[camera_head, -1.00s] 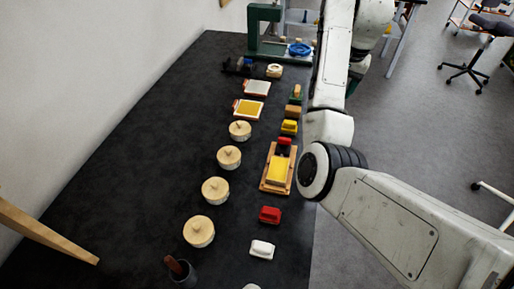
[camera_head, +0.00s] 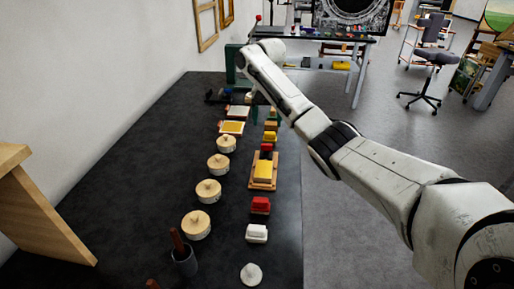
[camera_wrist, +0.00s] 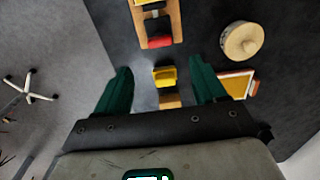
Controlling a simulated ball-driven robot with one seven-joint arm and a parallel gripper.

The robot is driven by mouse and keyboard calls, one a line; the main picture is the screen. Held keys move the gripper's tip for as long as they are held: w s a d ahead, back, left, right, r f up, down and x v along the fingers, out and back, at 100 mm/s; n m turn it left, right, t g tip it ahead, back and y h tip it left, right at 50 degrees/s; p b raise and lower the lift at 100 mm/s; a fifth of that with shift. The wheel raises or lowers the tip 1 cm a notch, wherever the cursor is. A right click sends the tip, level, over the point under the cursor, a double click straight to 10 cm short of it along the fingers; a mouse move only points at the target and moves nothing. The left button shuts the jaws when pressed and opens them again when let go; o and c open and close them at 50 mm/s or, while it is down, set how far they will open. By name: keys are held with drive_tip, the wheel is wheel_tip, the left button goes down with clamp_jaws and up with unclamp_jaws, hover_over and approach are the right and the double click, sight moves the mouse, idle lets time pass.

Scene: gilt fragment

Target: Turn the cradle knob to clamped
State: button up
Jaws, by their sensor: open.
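My gripper (camera_wrist: 160,66) is open, its two green fingers apart with nothing held between them. It hangs over the dark bench. A small yellow block (camera_wrist: 165,76) shows in the gap between the fingers, lower down on the bench. A wooden board (camera_head: 262,187) carries a yellow block (camera_head: 264,171), with red and black parts at its far end. The board also shows at the top of the wrist view (camera_wrist: 177,22), ahead of the fingertips. I cannot make out a knob or a clamp mark on it.
Several round, lidded pale pots (camera_head: 196,226) stand in a row left of the board. A red block (camera_head: 260,205), a white block (camera_head: 256,233) and a dark cup (camera_head: 185,262) are nearer. A wall bounds the left; the bench's left half is mostly clear.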

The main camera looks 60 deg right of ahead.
sight(267, 148)
wheel_tip(267, 148, down, 10)
drive_tip(key=shift+f, duration=0.1)
idle(0.4)
drive_tip(key=shift+p, duration=0.3)
drive_tip(key=c, duration=1.1)
